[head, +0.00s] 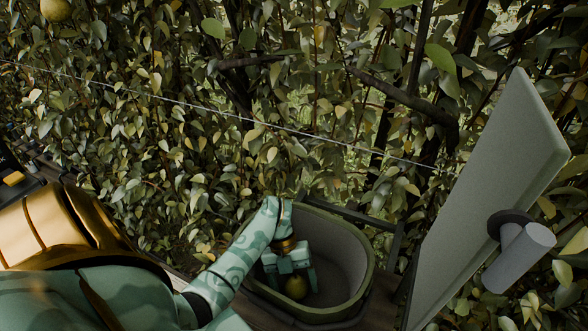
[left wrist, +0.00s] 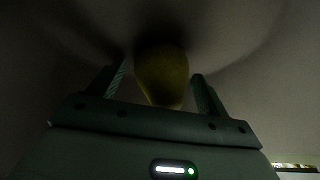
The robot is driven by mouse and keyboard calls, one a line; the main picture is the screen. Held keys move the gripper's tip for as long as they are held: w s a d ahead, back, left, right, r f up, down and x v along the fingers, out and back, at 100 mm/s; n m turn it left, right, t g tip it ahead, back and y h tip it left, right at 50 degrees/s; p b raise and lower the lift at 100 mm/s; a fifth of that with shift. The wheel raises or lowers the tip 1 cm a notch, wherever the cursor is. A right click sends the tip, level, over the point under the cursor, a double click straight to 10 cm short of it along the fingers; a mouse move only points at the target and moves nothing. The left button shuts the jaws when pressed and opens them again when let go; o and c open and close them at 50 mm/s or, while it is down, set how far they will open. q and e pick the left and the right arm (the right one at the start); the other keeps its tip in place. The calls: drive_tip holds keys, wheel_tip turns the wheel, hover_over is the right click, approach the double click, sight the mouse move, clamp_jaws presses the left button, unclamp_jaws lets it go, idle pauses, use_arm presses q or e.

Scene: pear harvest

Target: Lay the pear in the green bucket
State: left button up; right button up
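The green bucket (head: 368,285) stands at the lower middle of the head view, with a green rim and a pale inner wall. My left gripper (head: 293,285) points down inside it. The yellow-green pear (head: 296,288) is low in the bucket between the fingers. In the left wrist view the pear (left wrist: 162,78) sits between the two fingertips of the left gripper (left wrist: 160,85), with a gap on each side, so the gripper is open around it. The view is dark, and the pear's contact with the bucket floor is hard to see. My right gripper is not in view.
A pale flat panel (head: 495,190) with a grey cylinder (head: 519,257) rises right of the bucket. Dense foliage fills the background, with a thin wire (head: 215,112) across it. Another pear (head: 55,10) hangs at the top left. The bucket wall surrounds my left gripper.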

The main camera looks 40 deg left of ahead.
use_arm(q)
drive_tip(key=v, duration=1.2)
drive_tip(key=shift+r, duration=0.15)
idle(1.2)
